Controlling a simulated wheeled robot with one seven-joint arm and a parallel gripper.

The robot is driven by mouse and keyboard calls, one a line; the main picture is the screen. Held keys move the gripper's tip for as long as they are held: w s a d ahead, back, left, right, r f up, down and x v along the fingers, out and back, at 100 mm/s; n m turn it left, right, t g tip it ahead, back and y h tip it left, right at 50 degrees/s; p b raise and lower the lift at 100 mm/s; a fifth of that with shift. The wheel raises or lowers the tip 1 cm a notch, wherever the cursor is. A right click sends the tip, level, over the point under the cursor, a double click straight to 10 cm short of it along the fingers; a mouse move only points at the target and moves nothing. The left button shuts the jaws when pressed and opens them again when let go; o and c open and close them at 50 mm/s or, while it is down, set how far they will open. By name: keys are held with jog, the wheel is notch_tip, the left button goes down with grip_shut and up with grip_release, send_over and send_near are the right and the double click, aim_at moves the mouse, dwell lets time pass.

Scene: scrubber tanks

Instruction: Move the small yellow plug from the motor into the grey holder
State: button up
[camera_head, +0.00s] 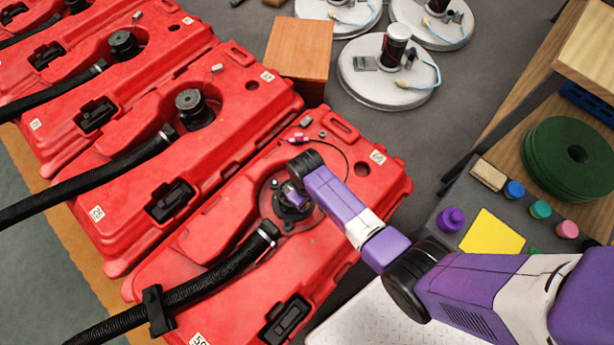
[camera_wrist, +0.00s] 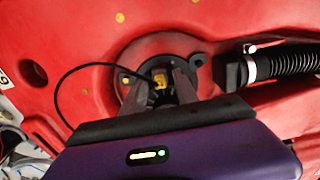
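My gripper (camera_wrist: 158,84) is over the motor, with one grey finger on each side of the plug. The fingers look apart, with dark gaps between them and the plug. In the head view the motor (camera_head: 289,211) shows partly beneath my gripper (camera_head: 292,196), and the plug is hidden. A small grey block (camera_head: 307,122) on the same tank's top may be the grey holder; I cannot be sure.
A thin black cable (camera_wrist: 62,88) curves from the motor area. A black ribbed hose (camera_head: 215,283) joins the tank beside the motor. A small pink piece (camera_head: 300,138) lies near the grey block. More red tanks (camera_head: 125,160) stand to the left; a wooden box (camera_head: 298,50) stands behind.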

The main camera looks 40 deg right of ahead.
grip_shut()
dwell(1.2)
jog(key=o, duration=0.9)
grip_release()
notch_tip(320, 180, up, 8)
jog(key=p, duration=0.3)
jog(key=shift+f, duration=0.1)
